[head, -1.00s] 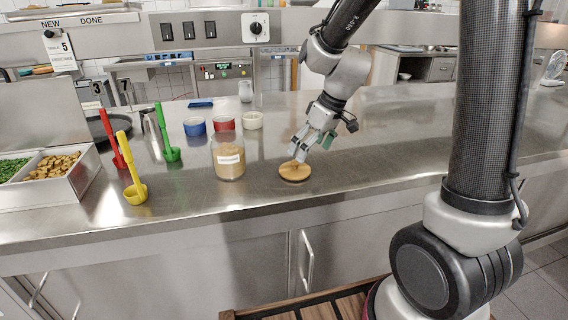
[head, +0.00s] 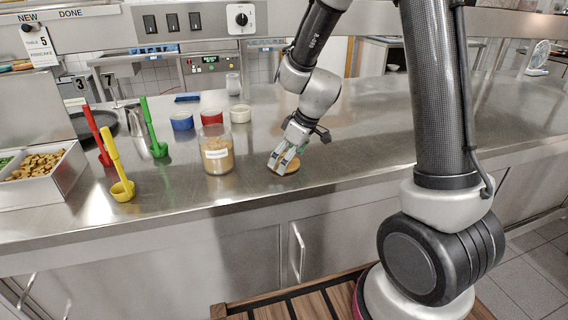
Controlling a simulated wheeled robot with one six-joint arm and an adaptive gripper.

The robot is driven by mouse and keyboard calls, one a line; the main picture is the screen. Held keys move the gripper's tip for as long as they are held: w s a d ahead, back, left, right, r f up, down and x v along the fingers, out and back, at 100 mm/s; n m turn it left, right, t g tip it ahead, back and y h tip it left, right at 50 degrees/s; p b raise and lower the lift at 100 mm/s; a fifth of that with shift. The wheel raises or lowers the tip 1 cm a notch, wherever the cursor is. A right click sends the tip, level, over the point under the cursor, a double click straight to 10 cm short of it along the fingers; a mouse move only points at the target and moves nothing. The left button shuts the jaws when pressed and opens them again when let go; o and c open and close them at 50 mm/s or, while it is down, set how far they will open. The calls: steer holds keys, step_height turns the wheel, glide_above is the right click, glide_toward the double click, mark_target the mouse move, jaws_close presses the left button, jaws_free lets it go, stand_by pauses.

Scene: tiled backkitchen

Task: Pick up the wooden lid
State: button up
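The round wooden lid (head: 292,169) lies flat on the steel counter, to the right of a glass jar of brown contents with a white label (head: 217,152). My gripper (head: 281,166) points down at the lid from above, with its fingers over the lid's middle and left part. The fingers hide the lid's knob and much of its top. I cannot tell whether the fingers touch the lid or have closed on the knob.
Green (head: 157,148), yellow (head: 122,188) and red (head: 103,155) ladles stand to the left. Blue (head: 181,121), red (head: 211,117) and cream (head: 240,114) bowls stand behind the jar. The counter to the right is clear.

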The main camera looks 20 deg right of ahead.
steer(key=c, duration=0.9)
steer(key=shift+o, duration=0.2)
